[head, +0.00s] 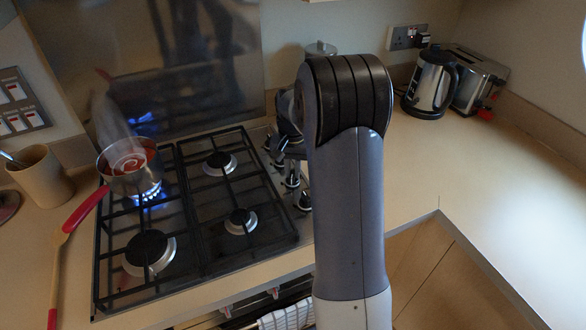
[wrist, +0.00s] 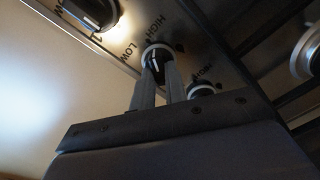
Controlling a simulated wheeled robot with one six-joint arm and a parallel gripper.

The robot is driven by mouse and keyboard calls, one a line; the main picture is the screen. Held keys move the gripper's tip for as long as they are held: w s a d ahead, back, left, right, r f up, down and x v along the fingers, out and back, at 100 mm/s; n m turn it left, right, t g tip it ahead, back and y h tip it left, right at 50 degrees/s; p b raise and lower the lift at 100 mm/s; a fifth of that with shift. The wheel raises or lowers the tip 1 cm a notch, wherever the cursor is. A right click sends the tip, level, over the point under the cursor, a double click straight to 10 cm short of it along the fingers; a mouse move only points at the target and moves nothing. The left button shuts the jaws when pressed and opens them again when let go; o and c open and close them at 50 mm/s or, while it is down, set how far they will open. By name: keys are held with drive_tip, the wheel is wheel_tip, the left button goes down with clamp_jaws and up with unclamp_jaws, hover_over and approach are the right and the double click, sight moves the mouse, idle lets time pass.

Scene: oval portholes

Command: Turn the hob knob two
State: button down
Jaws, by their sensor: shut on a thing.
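The hob (head: 200,222) has a row of knobs along its right side, partly hidden behind my arm in the head view. In the wrist view my gripper (wrist: 158,78) is shut on a dark round knob (wrist: 154,54). One finger is on each side of it. The knob has a pale pointer line, and HIGH and LOW are printed beside it. A neighbouring knob (wrist: 95,12) is at the upper left and another (wrist: 204,90) is at the lower right. I cannot tell from the markings which knob is number two.
A kettle (head: 430,85) and toaster (head: 478,80) stand at the back right. The worktop (head: 500,180) on the right is clear.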

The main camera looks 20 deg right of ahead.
sight(293, 172)
drive_tip(key=shift+n, duration=1.1)
drive_tip(key=c, duration=1.4)
unclamp_jaws()
drive_tip(key=shift+c, duration=0.2)
drive_tip(key=shift+r, duration=0.1)
wheel_tip(293, 172, up, 11)
drive_tip(key=shift+f+b, duration=0.2)
drive_tip(key=shift+b, duration=0.15)
